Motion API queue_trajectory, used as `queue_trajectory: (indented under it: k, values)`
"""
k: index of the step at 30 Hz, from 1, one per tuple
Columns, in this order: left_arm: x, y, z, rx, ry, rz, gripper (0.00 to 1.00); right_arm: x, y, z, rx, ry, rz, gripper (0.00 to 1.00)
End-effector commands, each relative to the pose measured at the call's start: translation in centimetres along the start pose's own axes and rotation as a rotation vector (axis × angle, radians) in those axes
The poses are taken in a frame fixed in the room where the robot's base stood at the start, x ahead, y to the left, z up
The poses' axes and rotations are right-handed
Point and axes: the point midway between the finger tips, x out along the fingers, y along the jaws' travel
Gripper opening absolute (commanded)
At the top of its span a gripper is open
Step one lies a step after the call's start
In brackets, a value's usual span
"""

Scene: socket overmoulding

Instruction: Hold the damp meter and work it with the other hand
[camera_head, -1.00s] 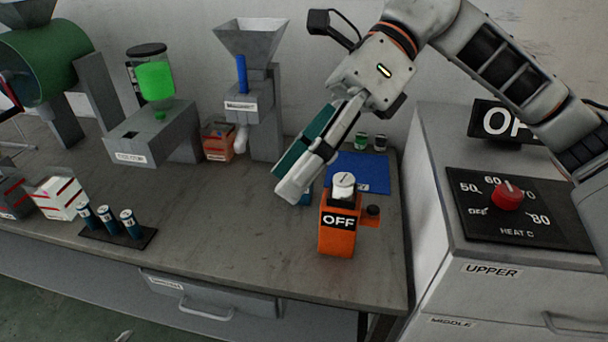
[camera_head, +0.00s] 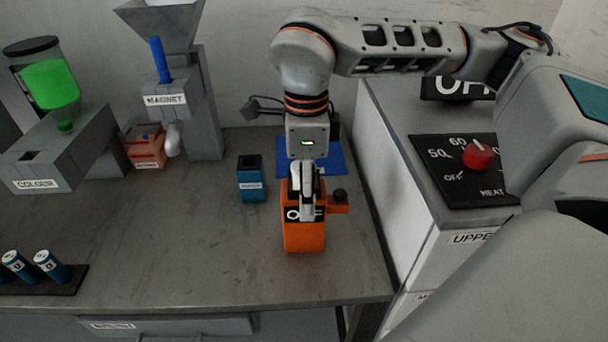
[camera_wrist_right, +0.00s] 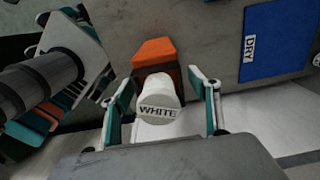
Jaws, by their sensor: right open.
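The orange damp meter (camera_head: 304,236) stands upright on the grey bench near its right end, with a black OFF display partly covered by my gripper. My right gripper (camera_head: 306,202) points down at the top of the meter in the head view. In the right wrist view its two teal-padded fingers (camera_wrist_right: 163,112) are open, one on each side of a round white cap marked WHITE (camera_wrist_right: 158,100). The cap sits over the meter's orange body (camera_wrist_right: 155,52). I cannot tell whether either finger touches the cap. My left gripper is out of view.
A blue block (camera_head: 251,184) stands left of the meter. A blue mat (camera_head: 334,158) lies behind it, marked DRY in the wrist view (camera_wrist_right: 282,40). The heater cabinet (camera_head: 397,170) rises at the right. Bench space (camera_head: 190,240) left of the meter is clear.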

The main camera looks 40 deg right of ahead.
Motion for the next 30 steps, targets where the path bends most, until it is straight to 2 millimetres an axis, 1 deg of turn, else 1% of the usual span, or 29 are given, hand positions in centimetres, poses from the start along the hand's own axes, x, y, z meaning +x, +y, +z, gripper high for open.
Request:
queue_trajectory:
  k: [1, 3, 7, 12, 19, 20, 21, 23, 24, 26, 27, 29, 30]
  values:
    - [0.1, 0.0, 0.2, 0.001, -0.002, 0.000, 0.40, 1.0, 0.0, 0.0, -0.001, 0.002, 0.003, 0.61]
    - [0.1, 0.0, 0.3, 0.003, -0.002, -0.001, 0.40, 1.9, 0.1, 0.0, -0.001, 0.002, 0.003, 0.61]
    - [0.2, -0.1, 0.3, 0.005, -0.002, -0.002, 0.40, 3.0, 0.0, 0.0, -0.001, 0.001, 0.002, 0.61]
    - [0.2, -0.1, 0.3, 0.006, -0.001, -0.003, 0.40, 3.6, 0.0, 0.1, -0.001, -0.001, 0.000, 0.61]
    - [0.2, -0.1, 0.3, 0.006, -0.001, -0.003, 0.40, 3.6, 0.0, 0.1, -0.001, -0.002, 0.000, 0.61]
    - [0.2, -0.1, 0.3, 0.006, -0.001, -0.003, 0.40, 3.6, 0.0, 0.1, -0.001, -0.002, 0.000, 0.53]
    - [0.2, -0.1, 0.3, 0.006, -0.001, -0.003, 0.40, 3.6, 0.0, 0.1, -0.001, -0.002, 0.000, 0.43]
    - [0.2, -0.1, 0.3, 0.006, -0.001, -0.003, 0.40, 3.6, 0.0, 0.1, -0.001, -0.001, 0.000, 0.27]
    - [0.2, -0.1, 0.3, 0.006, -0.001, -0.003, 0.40, 3.6, 0.0, 0.1, -0.001, -0.001, 0.000, 0.17]
    - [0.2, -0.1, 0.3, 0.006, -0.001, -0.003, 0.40, 3.6, 0.0, 0.1, -0.001, -0.002, 0.000, 0.15]
    - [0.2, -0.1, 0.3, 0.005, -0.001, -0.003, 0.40, 3.6, 0.0, 0.1, -0.001, -0.002, 0.000, 0.36]
    - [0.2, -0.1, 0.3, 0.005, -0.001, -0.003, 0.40, 3.6, 0.0, 0.1, -0.001, -0.002, 0.000, 0.21]
    - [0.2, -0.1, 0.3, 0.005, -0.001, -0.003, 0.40, 3.6, 0.0, 0.1, -0.001, -0.002, 0.000, 0.21]
